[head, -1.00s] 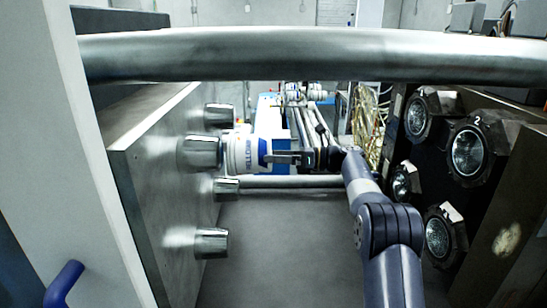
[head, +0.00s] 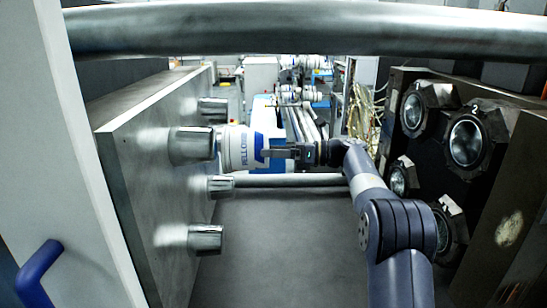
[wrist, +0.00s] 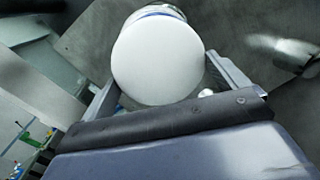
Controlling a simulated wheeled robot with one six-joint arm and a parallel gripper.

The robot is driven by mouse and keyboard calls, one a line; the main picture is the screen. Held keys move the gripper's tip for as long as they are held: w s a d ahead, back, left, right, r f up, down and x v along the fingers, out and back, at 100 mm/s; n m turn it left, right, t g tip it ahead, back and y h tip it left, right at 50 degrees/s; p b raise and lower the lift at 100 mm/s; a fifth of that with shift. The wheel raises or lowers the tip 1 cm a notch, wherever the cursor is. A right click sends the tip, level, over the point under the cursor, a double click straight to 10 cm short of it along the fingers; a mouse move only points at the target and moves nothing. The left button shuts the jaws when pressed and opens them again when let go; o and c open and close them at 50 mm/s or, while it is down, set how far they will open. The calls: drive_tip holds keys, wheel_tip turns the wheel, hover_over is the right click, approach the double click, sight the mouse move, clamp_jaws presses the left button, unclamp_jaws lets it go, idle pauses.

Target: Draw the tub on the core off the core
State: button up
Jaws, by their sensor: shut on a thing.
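The tub (head: 238,149) is white with blue lettering and a blue band, and lies on its side in the head view. My gripper (head: 272,153) is shut on it from the right. In the wrist view the tub's round white base (wrist: 158,60) sits between my two fingers (wrist: 164,76). The core (head: 190,145) is a silver cylinder standing out from the plate on the left. The tub's open end is right at the core's tip and in line with it. I cannot tell whether any of the core is inside the tub.
Other silver cores (head: 206,239) stand on the grey plate (head: 150,190), above and below. A dark block with several round cavities (head: 467,142) faces them at the right. A thick bar (head: 300,35) crosses above, and a thinner bar (head: 290,181) runs behind. The middle gap is open.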

drive_tip(key=s+d+b, duration=0.2)
drive_tip(key=s+b, duration=0.7)
drive_tip(key=b, duration=0.1)
idle(0.6)
